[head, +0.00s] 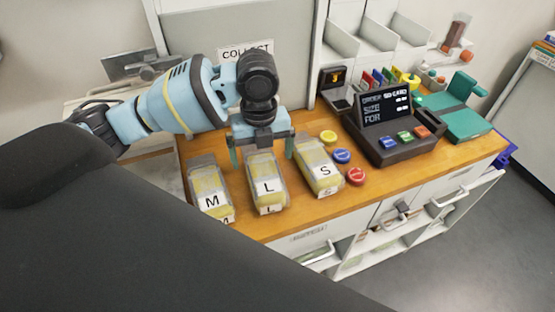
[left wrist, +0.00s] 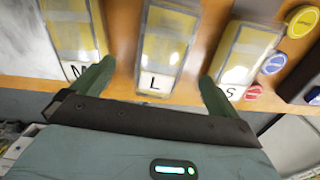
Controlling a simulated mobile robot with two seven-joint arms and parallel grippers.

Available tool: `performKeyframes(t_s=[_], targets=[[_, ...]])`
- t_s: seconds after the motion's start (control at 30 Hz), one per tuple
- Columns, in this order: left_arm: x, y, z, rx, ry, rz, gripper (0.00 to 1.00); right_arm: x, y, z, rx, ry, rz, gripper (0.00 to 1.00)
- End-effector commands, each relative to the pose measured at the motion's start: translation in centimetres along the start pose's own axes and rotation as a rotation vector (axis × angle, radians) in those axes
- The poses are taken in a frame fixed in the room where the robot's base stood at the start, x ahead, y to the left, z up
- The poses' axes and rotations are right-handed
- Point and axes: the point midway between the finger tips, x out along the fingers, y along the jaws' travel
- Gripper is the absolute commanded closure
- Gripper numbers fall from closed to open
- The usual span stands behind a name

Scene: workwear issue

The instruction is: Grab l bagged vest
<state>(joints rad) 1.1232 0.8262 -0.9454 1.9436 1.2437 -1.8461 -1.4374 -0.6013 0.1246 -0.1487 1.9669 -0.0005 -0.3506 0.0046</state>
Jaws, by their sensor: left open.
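Three bagged yellow vests lie in a row on the wooden counter: the M vest (head: 209,187) at left, the L vest (head: 265,180) in the middle, the S vest (head: 318,167) at right. My left gripper (head: 261,155) is open and empty, above the far end of the L vest. In the left wrist view the L vest (left wrist: 168,45) lies between the two spread fingers (left wrist: 150,85), with the M vest (left wrist: 72,30) and S vest (left wrist: 245,55) just outside them. Whether the fingers touch any bag cannot be told. My right gripper is not in view.
Yellow, blue and red round tokens (head: 342,156) lie right of the S vest. A dark order terminal (head: 390,135) with a screen stands further right, beside a teal box (head: 456,122). A panel with a COLLECT sign (head: 245,50) stands behind the gripper.

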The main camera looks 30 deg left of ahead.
Motion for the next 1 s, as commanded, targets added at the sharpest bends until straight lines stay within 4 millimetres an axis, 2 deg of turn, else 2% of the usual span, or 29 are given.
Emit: performKeyframes(t_s=[0.3, 0.5, 0.77, 1.0], targets=[[0.3, 0.0, 0.0, -0.001, 0.001, 0.001, 0.01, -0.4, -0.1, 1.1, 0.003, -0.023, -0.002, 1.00], [2.2, 0.0, -0.1, -0.001, 0.003, 0.003, 0.01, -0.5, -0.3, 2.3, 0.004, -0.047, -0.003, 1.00], [3.1, 0.0, -0.1, -0.001, 0.000, 0.001, 0.01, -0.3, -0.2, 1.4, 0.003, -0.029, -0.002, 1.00], [6.3, 0.1, -0.5, -0.002, 0.001, 0.001, 0.01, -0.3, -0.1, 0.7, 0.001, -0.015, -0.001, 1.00]])
